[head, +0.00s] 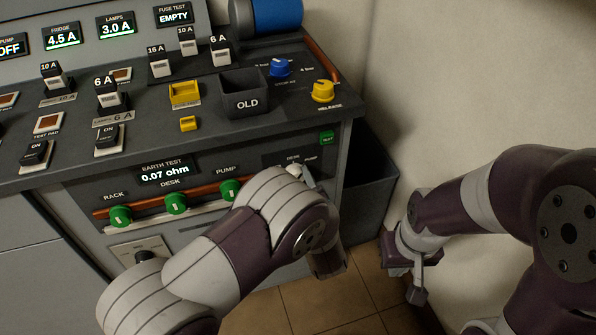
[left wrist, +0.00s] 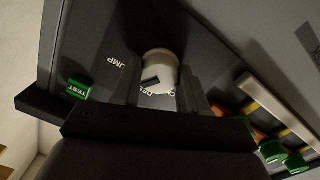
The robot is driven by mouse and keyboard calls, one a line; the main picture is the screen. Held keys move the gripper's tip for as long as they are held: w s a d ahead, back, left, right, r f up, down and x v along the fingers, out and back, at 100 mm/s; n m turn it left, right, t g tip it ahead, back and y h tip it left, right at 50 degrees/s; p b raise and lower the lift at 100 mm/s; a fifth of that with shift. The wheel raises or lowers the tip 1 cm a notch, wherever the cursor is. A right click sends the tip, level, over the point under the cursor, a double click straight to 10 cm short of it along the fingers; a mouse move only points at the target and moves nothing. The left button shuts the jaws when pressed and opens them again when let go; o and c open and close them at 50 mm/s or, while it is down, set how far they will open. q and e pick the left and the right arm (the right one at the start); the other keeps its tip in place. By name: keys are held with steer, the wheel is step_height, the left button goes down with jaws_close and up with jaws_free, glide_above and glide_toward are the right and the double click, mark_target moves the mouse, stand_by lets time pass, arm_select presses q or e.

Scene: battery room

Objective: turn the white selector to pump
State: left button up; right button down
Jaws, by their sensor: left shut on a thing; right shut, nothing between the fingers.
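The white selector (left wrist: 161,62) shows in the left wrist view as a round white knob with a dark mark on its lower edge. My left gripper (left wrist: 160,84) is shut on it, one finger on each side. The label ending in "UMP" (left wrist: 117,62) shows to the left of the knob; another label below it is mostly hidden. Which label the knob points at I cannot tell. In the head view my left arm hides most of the selector, below small lettering on the panel front. My right gripper (head: 408,268) is shut and empty, low at the right, away from the panel.
A green TEST button (head: 327,138) is at the panel's right edge. Green knobs (head: 176,203) sit on a copper bar left of my left arm. Above are a blue knob (head: 280,68), a yellow knob (head: 322,91) and the OLD bin (head: 245,95). A dark bin (head: 370,180) stands right of the console.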

arm_select(q)
steer(key=shift+m+p, duration=1.95)
steer(key=shift+m, duration=0.65)
steer(key=o, duration=1.1)
steer(key=shift+c, duration=0.2)
